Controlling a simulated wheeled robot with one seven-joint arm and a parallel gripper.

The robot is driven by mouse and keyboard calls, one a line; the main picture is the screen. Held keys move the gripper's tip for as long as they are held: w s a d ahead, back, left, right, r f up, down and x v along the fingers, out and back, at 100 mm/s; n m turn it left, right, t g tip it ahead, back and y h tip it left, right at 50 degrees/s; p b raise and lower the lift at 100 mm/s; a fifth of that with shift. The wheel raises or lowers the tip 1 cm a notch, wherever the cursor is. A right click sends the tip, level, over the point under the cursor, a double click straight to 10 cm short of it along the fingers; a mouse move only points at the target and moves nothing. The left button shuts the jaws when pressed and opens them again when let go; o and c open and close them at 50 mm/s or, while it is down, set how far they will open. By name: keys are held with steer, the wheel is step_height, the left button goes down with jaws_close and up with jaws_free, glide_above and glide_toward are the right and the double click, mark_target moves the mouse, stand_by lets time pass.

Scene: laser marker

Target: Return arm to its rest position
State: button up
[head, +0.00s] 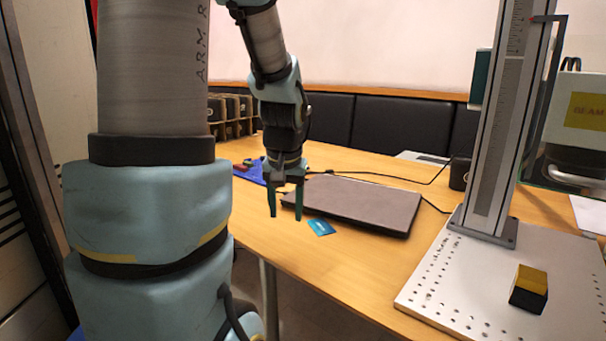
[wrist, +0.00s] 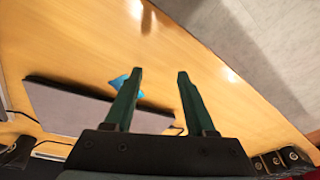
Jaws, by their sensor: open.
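My arm reaches out over the wooden table, and my gripper (head: 286,205) hangs with its fingers pointing down near the table's front edge. Its two green fingers are apart with nothing between them. In the wrist view my gripper (wrist: 158,75) also shows open and empty. A blue card (head: 321,227) lies on the table to the right of the fingers in the head view. It shows partly hidden behind a finger in the wrist view (wrist: 118,82).
A closed dark laptop (head: 365,202) lies behind the card. The laser marker's column (head: 490,130) stands on a perforated plate (head: 440,275) at right, with a black and yellow block (head: 529,290) on it. Cardboard organisers (head: 232,115) and a blue cloth (head: 249,171) are at back left.

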steer(key=s+a+f+g, duration=0.1)
steer(key=s+a+f, duration=0.3)
steer(key=s, duration=0.5)
step_height(320, 180, up, 12)
steer(key=d+p, duration=0.1)
steer(key=p, duration=1.1)
steer(key=shift+w+f+n, duration=0.15)
steer(key=shift+w+n, duration=0.05)
steer(key=shift+n, duration=0.2)
stand_by(1.1)
